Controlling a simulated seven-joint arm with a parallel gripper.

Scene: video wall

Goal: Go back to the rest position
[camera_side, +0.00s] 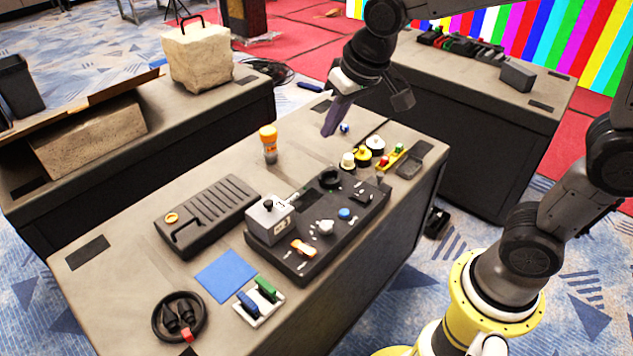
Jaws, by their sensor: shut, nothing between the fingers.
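My gripper (329,131) hangs above the far end of the grey table (120,240), fingers pointing down. Its fingers are dark purplish and closed together, with nothing held between them. My arm reaches in from the right and the wrist is at the top of the picture.
Side tables (490,100) stand left and right.

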